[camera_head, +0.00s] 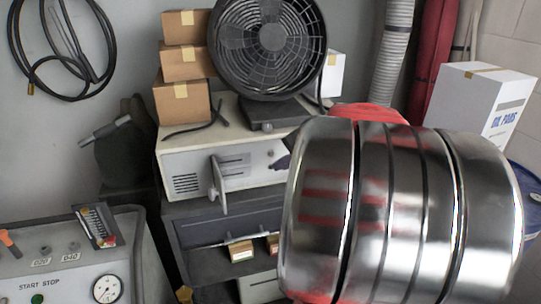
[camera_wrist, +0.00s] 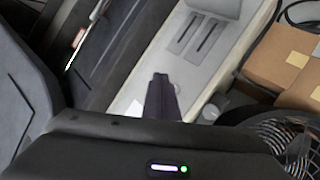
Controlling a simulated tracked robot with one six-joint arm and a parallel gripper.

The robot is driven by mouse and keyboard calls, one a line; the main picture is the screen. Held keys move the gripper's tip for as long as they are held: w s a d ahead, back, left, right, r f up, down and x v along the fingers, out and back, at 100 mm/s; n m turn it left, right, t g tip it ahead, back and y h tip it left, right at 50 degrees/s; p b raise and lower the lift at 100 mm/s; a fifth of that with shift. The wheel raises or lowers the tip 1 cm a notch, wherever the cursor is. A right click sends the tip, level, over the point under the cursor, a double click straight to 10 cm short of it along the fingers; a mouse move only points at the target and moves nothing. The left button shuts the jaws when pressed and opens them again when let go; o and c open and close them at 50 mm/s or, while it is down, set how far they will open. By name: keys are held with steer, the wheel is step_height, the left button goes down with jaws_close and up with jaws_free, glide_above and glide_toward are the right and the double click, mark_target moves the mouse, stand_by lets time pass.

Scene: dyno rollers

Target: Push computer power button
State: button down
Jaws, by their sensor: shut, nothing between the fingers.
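The computer is a beige, box-shaped case (camera_head: 235,163) on a dark cart in the head view, with vent slots at the left of its front. Its pale surface (camera_wrist: 145,60) also runs diagonally through the wrist view. My gripper (camera_wrist: 161,80) is shut and empty in the wrist view, its dark fingers in front of that pale surface. I cannot tell whether they touch it. A small pale round part (camera_wrist: 209,112) shows to the right of the fingers; I cannot tell if it is the power button. In the head view, my large shiny arm link hides the case's right end.
A black fan (camera_head: 270,42) stands on the case, with stacked cardboard boxes (camera_head: 183,97) to its left. A grey control panel (camera_head: 60,262) with a gauge is at lower left. A white box (camera_head: 478,97) stands at right.

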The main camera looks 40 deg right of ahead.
steer(key=shift+s+a, duration=0.35)
steer(key=shift+s, duration=0.3)
steer(key=shift+s+a, duration=0.35)
steer(key=shift+s, duration=0.25)
steer(key=a+n+g+y, duration=0.25)
steer(key=a+n, duration=0.55)
steer(key=a, duration=1.3)
steer(key=s+a+f+n+g+h, duration=0.1)
steer(key=s+a+n, duration=0.7)
steer(key=a, duration=0.6)
steer(key=s, duration=0.2)
steer(key=shift+s+a+f+n+g, duration=0.15)
steer(key=shift+s+f+n+g, duration=0.15)
steer(key=shift+f+n+g, duration=0.1)
